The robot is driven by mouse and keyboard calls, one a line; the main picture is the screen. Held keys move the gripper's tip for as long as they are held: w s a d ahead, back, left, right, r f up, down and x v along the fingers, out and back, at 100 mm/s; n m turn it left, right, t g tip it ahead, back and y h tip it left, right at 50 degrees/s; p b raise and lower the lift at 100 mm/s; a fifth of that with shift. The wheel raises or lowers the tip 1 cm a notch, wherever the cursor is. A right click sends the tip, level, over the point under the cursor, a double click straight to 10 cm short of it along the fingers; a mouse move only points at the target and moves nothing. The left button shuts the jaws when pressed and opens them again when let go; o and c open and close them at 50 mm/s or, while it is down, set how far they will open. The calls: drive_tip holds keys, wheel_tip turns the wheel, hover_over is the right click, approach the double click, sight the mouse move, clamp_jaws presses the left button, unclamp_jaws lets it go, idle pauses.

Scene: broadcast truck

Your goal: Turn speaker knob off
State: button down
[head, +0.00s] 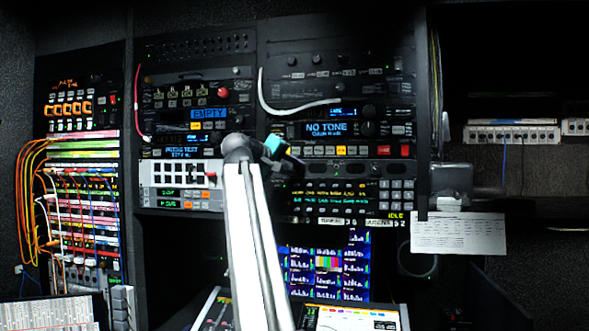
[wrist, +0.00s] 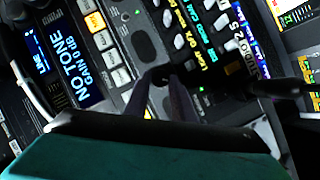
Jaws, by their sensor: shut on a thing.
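The speaker panel (wrist: 125,20) is a grey strip with dark oval grilles, lying tilted across the wrist view. In the head view, the same strip (head: 357,172) runs under the NO TONE unit. A small dark speaker knob (wrist: 160,73) sits on the strip between the grilles. My gripper (wrist: 164,86) is at the knob, with its two dark fingers shut on its sides. In the head view, my gripper (head: 297,164) reaches the left part of the strip and hides what it holds. The knob's pointer is not visible.
The NO TONE display (wrist: 75,60) and lit buttons are close on one side of the fingers. A dense button panel (wrist: 200,35) is close on the other. A white cable (head: 285,109) loops above. Monitor screens (head: 328,265) are below in the head view.

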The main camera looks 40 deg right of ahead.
drive_tip(key=shift+w+a, duration=0.1)
idle(0.3)
drive_tip(key=c, duration=1.5)
unclamp_jaws()
drive_tip(key=shift+a, duration=0.1)
drive_tip(key=b+v, duration=0.3)
drive_tip(key=v, duration=1)
drive_tip(key=shift+a+r+b, duration=0.15)
drive_tip(key=shift+a+b, duration=0.15)
drive_tip(key=shift+b, duration=0.1)
